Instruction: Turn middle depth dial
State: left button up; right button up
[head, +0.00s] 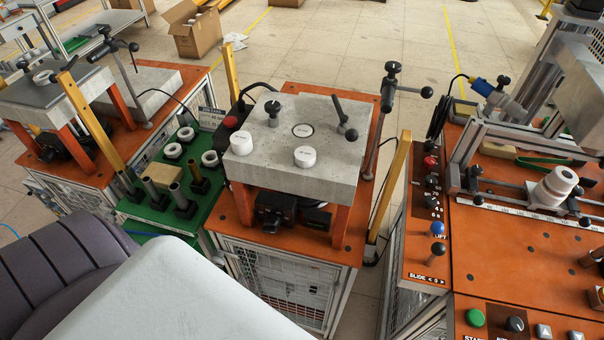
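No label in view reads as a depth dial, and I cannot tell which part is the middle one. On the right orange machine, a narrow side panel (421,225) carries a column of small knobs: a red knob (430,162), dark knobs (432,183) with small markings, a blue knob (437,228) and a black knob (437,249) above a "SLIDE" label. On the centre machine, a grey block (280,172) bears two white round caps, one at left (241,143) and one at front (305,156), and a flush round disc (303,130). Neither gripper is in view.
A green table (160,213) with white rings and dark cylinders stands left of the centre machine. Black clamp handles (390,85) rise at its right rear corner. Yellow posts (391,185) stand beside it. A narrow floor gap (361,290) separates it from the right machine.

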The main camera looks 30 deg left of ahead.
aim_at(272, 223)
jog(key=k+j+z, duration=0.2)
jog(key=j, duration=0.25)
jog(key=k+j+z, duration=0.1)
jog(key=j+z, duration=0.15)
jog(key=j, duration=0.15)
jog(key=k+j+z, duration=0.2)
jog(key=j, duration=0.2)
jog(key=k+j+z, duration=0.2)
jog(key=j, duration=0.15)
